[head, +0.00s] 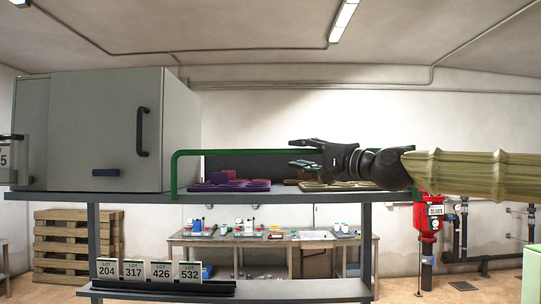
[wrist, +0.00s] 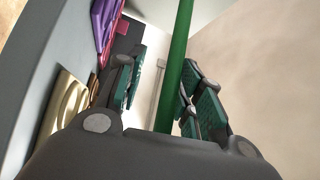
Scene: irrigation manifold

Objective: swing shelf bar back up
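The green shelf bar (head: 235,151) stands above the front edge of the grey shelf (head: 270,197), its left leg upright and its top rail level. My gripper (head: 300,153) is at the rail from the right, with one finger above the rail's height and one below. In the wrist view the bar (wrist: 179,50) runs between the two spread fingers of my gripper (wrist: 163,75), nearer the right finger, with a gap on the left. The gripper is open and does not clamp the bar. My arm and gripper hide part of the rail's right side.
Purple items (head: 230,182) and tan items (head: 338,185) lie on the shelf behind the bar. A grey cabinet (head: 108,128) stands at the shelf's left. A red hydrant-like fitting (head: 428,218) stands right of the shelf. A workbench (head: 260,240) is behind.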

